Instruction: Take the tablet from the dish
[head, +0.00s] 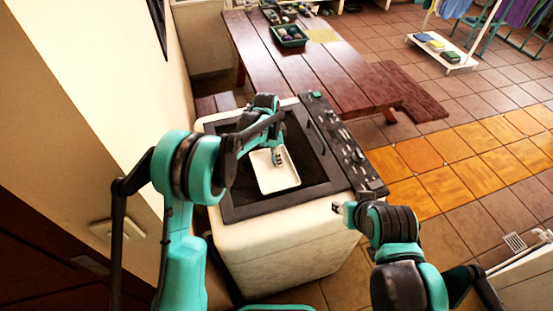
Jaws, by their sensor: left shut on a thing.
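My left arm reaches over the basin from the left. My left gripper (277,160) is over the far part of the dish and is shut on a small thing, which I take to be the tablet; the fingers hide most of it. I cannot tell whether it still touches the dish. The visible floor of the dish looks bare. My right gripper (339,208) is beside the unit's front right corner, apart from the dish; its jaw opening is too small to judge.
A wooden table (300,65) behind holds a green crate (289,35) of round things. A wall rises close on the left. Tiled floor is open at the right.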

